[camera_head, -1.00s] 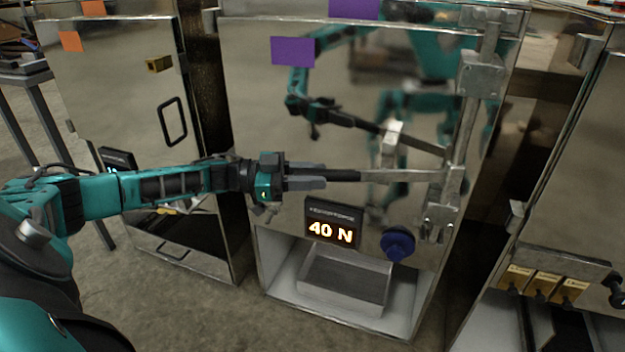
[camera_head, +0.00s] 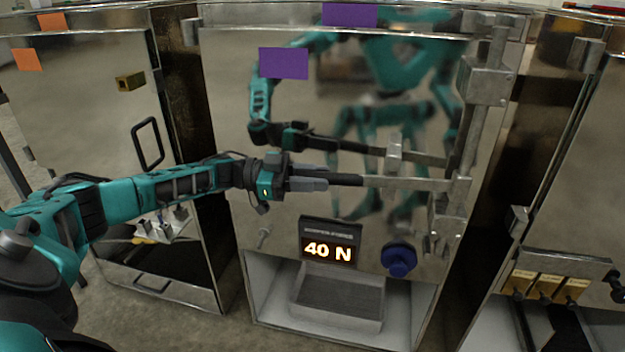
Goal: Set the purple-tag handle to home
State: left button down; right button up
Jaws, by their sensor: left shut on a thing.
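My left gripper (camera_head: 318,179) comes in from the left and is shut on the handle's black grip. The reflection of my arm and the lever shows in the panel behind. My right gripper does not show, apart from what may be its reflection.
A display (camera_head: 330,242) reading 40 N and a blue knob (camera_head: 398,260) sit below the handle. A grey tray (camera_head: 338,315) stands in the opening underneath.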

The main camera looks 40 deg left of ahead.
pick_arm(q)
jog(key=shift+w, duration=0.1)
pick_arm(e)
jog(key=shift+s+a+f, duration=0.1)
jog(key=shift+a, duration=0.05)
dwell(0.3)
pick_arm(q)
jog(key=c, duration=0.9)
grip_release()
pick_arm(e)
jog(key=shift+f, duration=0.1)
pick_arm(q)
jog(key=shift+a, duration=0.1)
jog(key=v, duration=1.2)
jog(key=shift+s+a+f+p, duration=0.1)
jog(key=shift+s+a+p, duration=0.1)
jog(key=shift+a+p, duration=0.15)
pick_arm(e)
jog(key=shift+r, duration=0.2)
